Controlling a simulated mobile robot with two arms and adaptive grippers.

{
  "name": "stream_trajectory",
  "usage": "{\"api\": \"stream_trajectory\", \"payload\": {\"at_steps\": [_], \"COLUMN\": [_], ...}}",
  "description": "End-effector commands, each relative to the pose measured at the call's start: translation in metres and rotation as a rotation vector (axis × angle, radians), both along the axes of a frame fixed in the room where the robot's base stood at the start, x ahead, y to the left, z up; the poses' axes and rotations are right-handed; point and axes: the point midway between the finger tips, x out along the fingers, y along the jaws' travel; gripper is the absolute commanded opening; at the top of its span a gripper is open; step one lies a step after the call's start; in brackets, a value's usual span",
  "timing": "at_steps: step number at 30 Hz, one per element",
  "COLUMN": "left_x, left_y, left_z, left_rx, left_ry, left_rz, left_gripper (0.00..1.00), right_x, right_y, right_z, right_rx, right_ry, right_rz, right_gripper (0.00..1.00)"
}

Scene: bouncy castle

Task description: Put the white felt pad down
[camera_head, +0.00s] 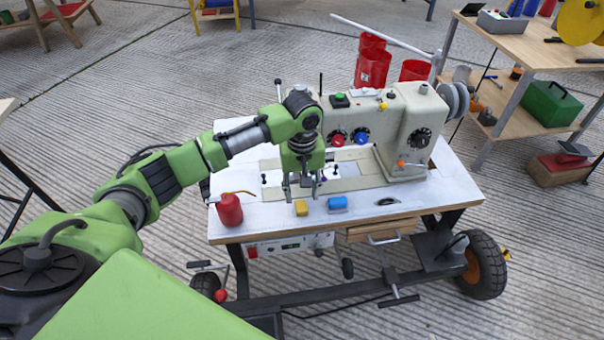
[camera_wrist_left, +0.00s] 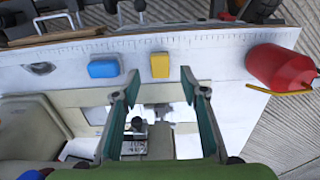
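My left gripper (camera_head: 302,191) points down over the front of the sewing machine's bed on the white table. In the left wrist view its two fingers (camera_wrist_left: 159,82) stand well apart, with nothing visibly clamped between them. Bright white patches (camera_wrist_left: 187,146) show between and below the fingers in that view. I cannot tell whether one of these is the white felt pad or part of the machine bed. No separate pad stands out in the head view. My right gripper is not in view.
A yellow block (camera_head: 301,208) and a blue block (camera_head: 338,203) lie near the table's front edge (camera_head: 270,231). A red oil can (camera_head: 230,210) stands at the left. The sewing machine (camera_head: 408,125) rises behind and right of the gripper.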

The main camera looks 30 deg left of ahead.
Motion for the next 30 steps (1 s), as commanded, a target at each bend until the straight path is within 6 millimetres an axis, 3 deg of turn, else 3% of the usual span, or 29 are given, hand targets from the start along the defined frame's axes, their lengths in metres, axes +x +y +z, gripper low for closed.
{"api": "stream_trajectory", "payload": {"at_steps": [7,10,15,20,24,30], "left_x": [0.000,0.001,-0.001,-0.021,-0.055,-0.107], "left_y": [0.000,-0.001,-0.003,-0.032,-0.076,-0.124], "left_z": [0.029,0.045,0.052,0.026,-0.009,-0.038], "left_rx": [-0.002,-0.002,-0.003,-0.025,-0.071,-0.132], "left_ry": [-0.001,-0.003,-0.001,-0.010,-0.053,-0.156], "left_rz": [0.000,0.001,-0.011,-0.143,-0.345,-0.576], "left_gripper": [0.40,0.40,0.40,0.40,0.40,0.40], "right_x": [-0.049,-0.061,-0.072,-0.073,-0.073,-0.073], "right_y": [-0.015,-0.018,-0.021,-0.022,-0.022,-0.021], "right_z": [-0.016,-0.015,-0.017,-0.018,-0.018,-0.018], "right_rx": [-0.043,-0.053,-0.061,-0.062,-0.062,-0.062], "right_ry": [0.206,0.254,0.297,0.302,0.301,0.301], "right_rz": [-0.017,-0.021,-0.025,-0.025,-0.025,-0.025], "right_gripper": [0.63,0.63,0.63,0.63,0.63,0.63]}}
